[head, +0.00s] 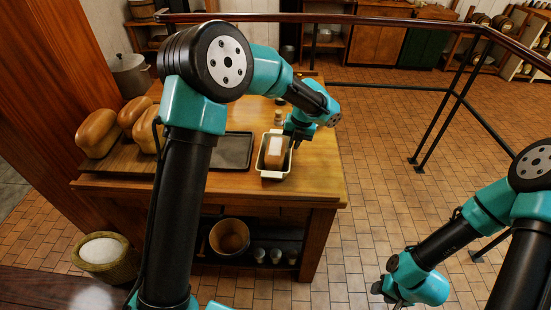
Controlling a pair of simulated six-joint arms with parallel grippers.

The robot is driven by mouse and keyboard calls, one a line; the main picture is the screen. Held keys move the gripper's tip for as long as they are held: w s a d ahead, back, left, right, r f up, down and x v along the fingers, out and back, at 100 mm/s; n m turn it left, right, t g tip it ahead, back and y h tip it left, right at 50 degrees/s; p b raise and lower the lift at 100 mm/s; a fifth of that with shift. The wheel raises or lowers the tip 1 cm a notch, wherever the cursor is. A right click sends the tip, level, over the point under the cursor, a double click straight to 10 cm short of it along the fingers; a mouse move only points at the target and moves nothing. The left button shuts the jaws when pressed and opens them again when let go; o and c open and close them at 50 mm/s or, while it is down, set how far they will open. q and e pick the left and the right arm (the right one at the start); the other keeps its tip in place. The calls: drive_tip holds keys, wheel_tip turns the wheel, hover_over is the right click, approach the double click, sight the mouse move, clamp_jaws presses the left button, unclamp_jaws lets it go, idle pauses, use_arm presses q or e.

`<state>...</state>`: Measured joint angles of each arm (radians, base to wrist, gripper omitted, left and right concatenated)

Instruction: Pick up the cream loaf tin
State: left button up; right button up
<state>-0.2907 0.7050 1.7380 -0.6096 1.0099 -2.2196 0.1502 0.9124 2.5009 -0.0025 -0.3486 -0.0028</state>
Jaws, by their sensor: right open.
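The cream loaf tin (273,175) sits on the wooden table near its right end, with a brown loaf (275,154) inside that has a pale patch on top. My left gripper (292,146) points down at the tin's back right side, close to the rim. I cannot tell whether it touches the tin, and its fingers are too small and dark to show whether they are apart. My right gripper (388,294) is low over the tiled floor at the lower right, away from the table, open and empty.
A dark flat tray (233,150) lies left of the tin. Several loaves (97,133) stand on a board at the table's left. A small jar (278,117) is behind the tin. A shelf below holds a pot (230,238). A railing (440,122) runs at the right.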

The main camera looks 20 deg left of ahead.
sight(289, 157)
use_arm(q)
drive_tip(key=shift+x, duration=1.1)
drive_tip(key=shift+f, duration=0.1)
drive_tip(key=shift+x, duration=2.5)
drive_tip(key=shift+w, duration=0.15)
clamp_jaws()
